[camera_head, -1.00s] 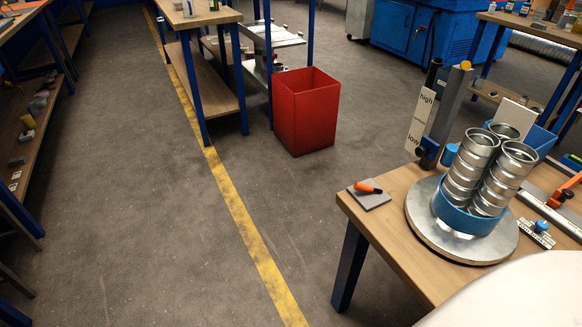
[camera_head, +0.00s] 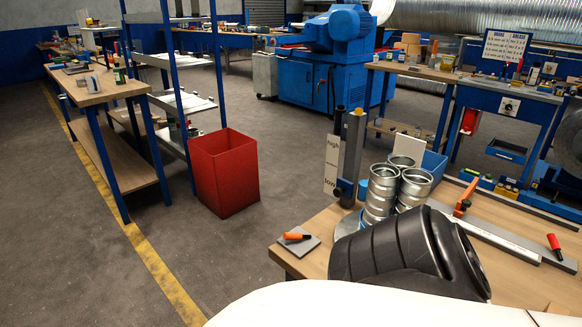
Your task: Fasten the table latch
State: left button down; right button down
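A small grey plate with an orange-handled piece (camera_head: 298,237) lies at the near left corner of the wooden table (camera_head: 318,265). An orange clamp-like piece (camera_head: 465,197) stands on a long metal rail further right. Several ribbed metal duct pieces (camera_head: 381,190) stand upright on a round metal plate (camera_head: 347,224), of which only the left edge shows. I cannot tell which part is the table latch. A dark rounded arm part of mine hides much of the plate and the table's middle. Neither gripper is in view.
A red-handled tool (camera_head: 555,246) lies at the right. A red bin (camera_head: 224,172) stands on the floor left of the table.

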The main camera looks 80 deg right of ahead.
aim_at(286, 236)
jog(key=k, duration=0.45)
jog(key=z, duration=1.1)
jog(key=i, duration=0.5)
jog(key=z, duration=0.05)
